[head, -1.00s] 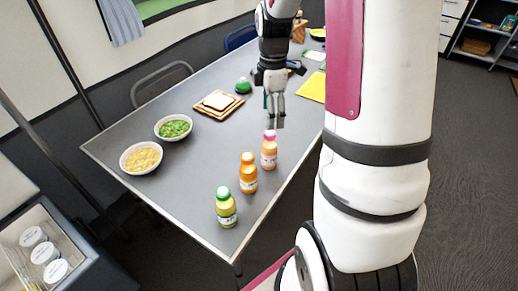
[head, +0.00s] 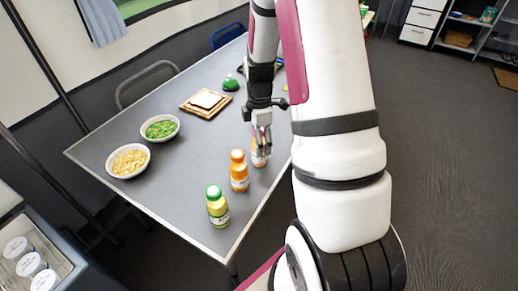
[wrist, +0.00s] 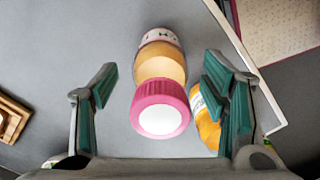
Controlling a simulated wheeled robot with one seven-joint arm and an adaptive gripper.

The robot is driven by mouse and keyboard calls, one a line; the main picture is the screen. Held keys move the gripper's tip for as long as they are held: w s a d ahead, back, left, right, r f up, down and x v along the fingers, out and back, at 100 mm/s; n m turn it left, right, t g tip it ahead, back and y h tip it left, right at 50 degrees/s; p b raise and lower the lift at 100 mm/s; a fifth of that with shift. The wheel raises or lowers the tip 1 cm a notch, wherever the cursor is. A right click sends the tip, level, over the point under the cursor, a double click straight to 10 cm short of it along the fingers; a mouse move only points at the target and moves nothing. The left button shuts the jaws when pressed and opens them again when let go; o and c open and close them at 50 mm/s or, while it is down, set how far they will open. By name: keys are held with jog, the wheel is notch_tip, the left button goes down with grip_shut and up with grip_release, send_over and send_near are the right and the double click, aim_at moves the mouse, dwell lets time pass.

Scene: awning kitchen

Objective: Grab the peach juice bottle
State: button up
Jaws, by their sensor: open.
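The peach juice bottle (head: 259,158), with pale peach juice, stands on the grey table; my gripper hides its top in the head view. In the wrist view the bottle's pink cap with a white top (wrist: 160,115) faces the camera, with part of its label visible beyond. My gripper (head: 262,141) is open, pointing down over this bottle. In the wrist view its green-padded fingers (wrist: 160,85) are on either side of the bottle, with gaps visible on both sides.
An orange-capped bottle (head: 238,171) stands close beside it, and also shows by the right finger in the wrist view (wrist: 207,128). A green-capped bottle (head: 217,206) is nearer the table corner. Two bowls (head: 128,161) and a bread board (head: 205,104) stand left and behind. The table edge is close.

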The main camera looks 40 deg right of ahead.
jog(key=shift+f, duration=0.15)
jog(key=c, duration=1.5)
